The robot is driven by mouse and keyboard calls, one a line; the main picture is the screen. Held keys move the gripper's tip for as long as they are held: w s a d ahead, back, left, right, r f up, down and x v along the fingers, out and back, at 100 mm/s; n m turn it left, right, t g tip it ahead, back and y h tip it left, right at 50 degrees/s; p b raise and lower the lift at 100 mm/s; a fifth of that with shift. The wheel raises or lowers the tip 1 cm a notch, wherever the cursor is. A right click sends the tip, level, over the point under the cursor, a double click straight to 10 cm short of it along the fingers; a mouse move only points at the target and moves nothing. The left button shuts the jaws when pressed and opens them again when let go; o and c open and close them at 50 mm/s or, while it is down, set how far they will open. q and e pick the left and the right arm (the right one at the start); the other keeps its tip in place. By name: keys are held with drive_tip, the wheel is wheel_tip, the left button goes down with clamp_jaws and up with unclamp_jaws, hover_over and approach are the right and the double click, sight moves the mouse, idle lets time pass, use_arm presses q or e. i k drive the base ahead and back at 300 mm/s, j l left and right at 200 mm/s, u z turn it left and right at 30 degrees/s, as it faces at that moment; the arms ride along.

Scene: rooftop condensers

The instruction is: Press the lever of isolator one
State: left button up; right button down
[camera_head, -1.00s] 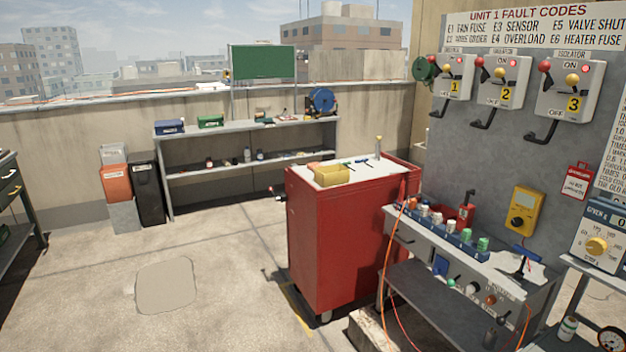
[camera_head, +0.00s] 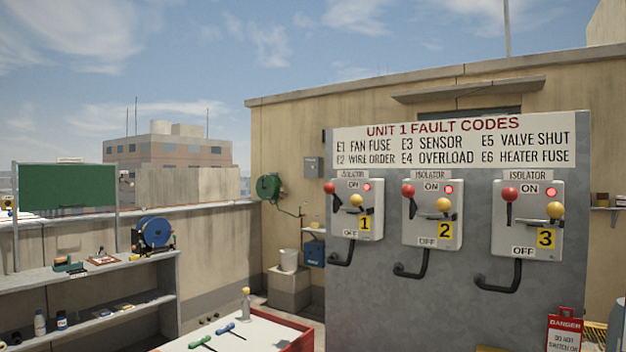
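Isolator one (camera_head: 350,212) is a pale grey box at the left of three on the grey panel, with a yellow "1" label. A red-knobbed dark lever (camera_head: 331,190) stands up at its left side, near the ON mark. A yellow ball knob (camera_head: 355,200) sits at its middle, and a red lamp (camera_head: 367,187) is lit at the top right. A black bent pipe or handle (camera_head: 343,254) hangs below the box. I cannot tell how the two knobs are linked. Neither gripper is in view.
Isolator two (camera_head: 433,215) and isolator three (camera_head: 526,220) stand to the right, also with red lamps lit. A fault-code sign (camera_head: 453,145) is above. A red-edged cart (camera_head: 297,340) with small tools is below. A shelf (camera_head: 90,270) stands at the left.

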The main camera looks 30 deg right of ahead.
sight(330, 189)
drive_tip(key=i+j+z, duration=0.25)
drive_tip(key=i, duration=0.25)
drive_tip(key=i+j+z, duration=0.1)
drive_tip(key=i+z, duration=0.15)
drive_tip(key=i, duration=0.25)
